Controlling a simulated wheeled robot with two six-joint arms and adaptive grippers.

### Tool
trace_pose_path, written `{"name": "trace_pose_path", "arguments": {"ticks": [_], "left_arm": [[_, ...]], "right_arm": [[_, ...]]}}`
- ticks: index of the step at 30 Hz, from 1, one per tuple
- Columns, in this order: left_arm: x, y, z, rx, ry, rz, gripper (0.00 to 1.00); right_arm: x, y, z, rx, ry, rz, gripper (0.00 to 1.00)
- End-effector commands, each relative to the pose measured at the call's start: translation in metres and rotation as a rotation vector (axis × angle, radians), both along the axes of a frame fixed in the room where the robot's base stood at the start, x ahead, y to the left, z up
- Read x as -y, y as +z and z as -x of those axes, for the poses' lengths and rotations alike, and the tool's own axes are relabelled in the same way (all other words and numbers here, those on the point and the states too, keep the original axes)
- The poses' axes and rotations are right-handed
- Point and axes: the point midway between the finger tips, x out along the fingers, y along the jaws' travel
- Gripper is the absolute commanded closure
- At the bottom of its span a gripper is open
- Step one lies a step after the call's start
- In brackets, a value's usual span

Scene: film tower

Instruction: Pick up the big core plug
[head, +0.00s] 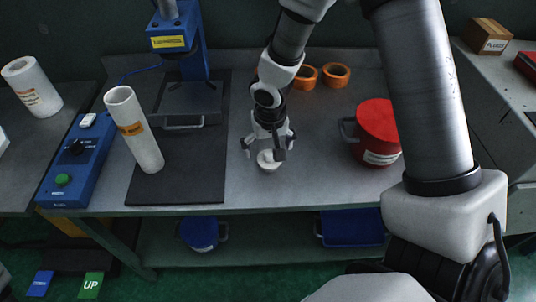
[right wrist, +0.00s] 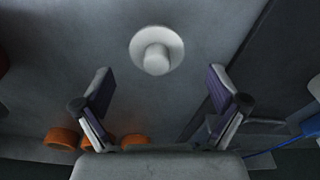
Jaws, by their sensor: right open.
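The big core plug (head: 266,161) is a small white piece with a round flange and a narrower stub. It sits on the grey bench top near the front edge, right of the black mat. In the right wrist view the plug (right wrist: 156,52) shows stub toward the camera, just beyond the fingertips and roughly centred between them. My right gripper (head: 268,146) is open, pointing down over the plug, with nothing between its fingers (right wrist: 160,78). I cannot tell the exact height gap. My left gripper is not in view.
A white tube (head: 134,130) stands on the black mat (head: 190,180) in front of a blue press (head: 178,40). A blue control box (head: 78,155) is left. A red pot (head: 376,132) is right, and orange rings (head: 336,75) lie behind. Bare bench surrounds the plug.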

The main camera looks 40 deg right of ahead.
Motion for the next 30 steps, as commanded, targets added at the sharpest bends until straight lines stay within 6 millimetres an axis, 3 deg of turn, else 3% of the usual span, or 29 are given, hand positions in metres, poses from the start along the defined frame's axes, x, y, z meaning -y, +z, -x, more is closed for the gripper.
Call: {"name": "trace_pose_path", "arguments": {"ticks": [3, 11, 17, 19, 21, 30], "left_arm": [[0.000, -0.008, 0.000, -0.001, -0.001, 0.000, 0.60], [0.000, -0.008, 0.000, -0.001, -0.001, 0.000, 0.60], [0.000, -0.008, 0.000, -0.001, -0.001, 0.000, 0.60], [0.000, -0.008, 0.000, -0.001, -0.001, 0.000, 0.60], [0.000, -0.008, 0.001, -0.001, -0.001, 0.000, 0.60], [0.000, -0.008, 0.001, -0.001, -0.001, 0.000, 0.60]], "right_arm": [[0.001, -0.024, -0.002, -0.002, 0.000, 0.000, 0.04], [0.001, -0.028, -0.003, -0.001, -0.001, 0.000, 0.04], [0.001, -0.028, -0.003, -0.001, 0.000, 0.000, 0.71], [0.001, -0.028, -0.003, -0.002, 0.000, -0.001, 0.83], [0.001, -0.029, -0.002, -0.003, 0.000, 0.000, 0.88], [0.001, -0.029, -0.001, -0.006, -0.001, -0.001, 0.88]]}}
